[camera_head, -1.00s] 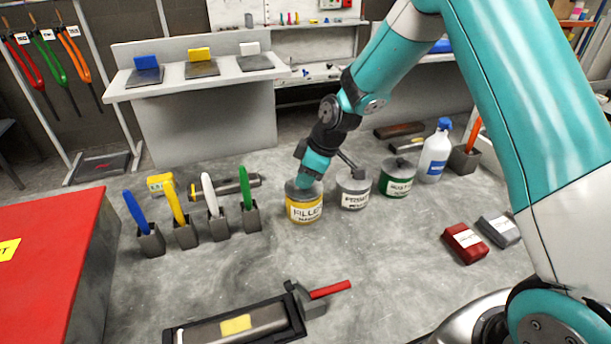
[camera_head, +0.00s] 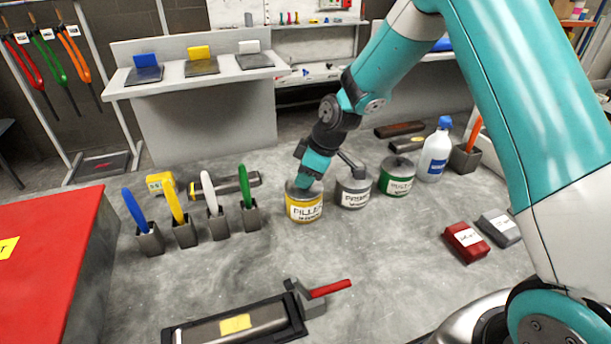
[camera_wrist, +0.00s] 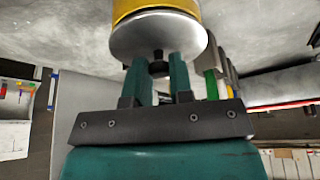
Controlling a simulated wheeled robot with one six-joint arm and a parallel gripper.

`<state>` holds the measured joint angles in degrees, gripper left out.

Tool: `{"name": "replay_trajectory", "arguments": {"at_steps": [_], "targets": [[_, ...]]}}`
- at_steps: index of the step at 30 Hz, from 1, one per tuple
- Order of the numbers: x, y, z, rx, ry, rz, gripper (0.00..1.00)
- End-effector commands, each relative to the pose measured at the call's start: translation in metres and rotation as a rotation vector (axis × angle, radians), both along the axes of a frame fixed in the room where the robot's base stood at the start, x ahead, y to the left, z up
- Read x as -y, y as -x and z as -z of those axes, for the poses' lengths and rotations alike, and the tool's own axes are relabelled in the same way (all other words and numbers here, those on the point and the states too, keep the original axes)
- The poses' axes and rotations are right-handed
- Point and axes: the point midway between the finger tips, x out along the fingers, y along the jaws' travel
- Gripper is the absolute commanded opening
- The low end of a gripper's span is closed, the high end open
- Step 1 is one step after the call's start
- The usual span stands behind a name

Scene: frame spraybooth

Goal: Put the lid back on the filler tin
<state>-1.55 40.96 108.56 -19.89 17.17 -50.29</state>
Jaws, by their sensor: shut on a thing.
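The filler tin (camera_head: 304,207), with a yellow band and a white label, stands upright on the grey surface. My gripper (camera_head: 310,178) reaches down to its top from above. In the wrist view the grey round lid (camera_wrist: 158,38) lies against the yellow filler tin (camera_wrist: 155,7). My gripper's teal fingers (camera_wrist: 160,70) are shut on the lid's dark knob (camera_wrist: 159,66). The lid looks seated flat at the tin's top, though the far side of the rim is hidden. In the head view my gripper hides most of the lid.
The primer tin (camera_head: 353,190) stands close to the right, with a green-banded tin (camera_head: 397,178) and a white spray bottle (camera_head: 434,152) beyond. Several coloured tools in grey holders (camera_head: 250,216) stand to the left. The floor in front of the tins is clear.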

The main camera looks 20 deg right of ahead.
Motion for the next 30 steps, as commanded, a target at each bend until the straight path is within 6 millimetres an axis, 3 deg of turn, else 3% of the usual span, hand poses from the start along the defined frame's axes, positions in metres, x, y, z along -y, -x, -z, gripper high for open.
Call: {"name": "replay_trajectory", "arguments": {"at_steps": [6,7,10,16,19,20,30], "targets": [[0.0000,0.0000,-0.0002,0.000,0.000,0.000,0.00],[0.0000,0.0000,-0.0002,0.000,0.000,0.000,0.28],[0.0000,0.0000,-0.0002,0.000,0.000,0.000,0.51],[0.0000,0.0000,-0.0001,0.000,0.000,0.000,0.51],[0.0000,0.0000,0.0000,0.000,0.000,0.000,0.74],[0.0000,0.0000,0.0000,0.000,0.000,0.000,0.76],[0.0000,0.0000,-0.0026,0.000,0.000,0.000,0.76]]}}
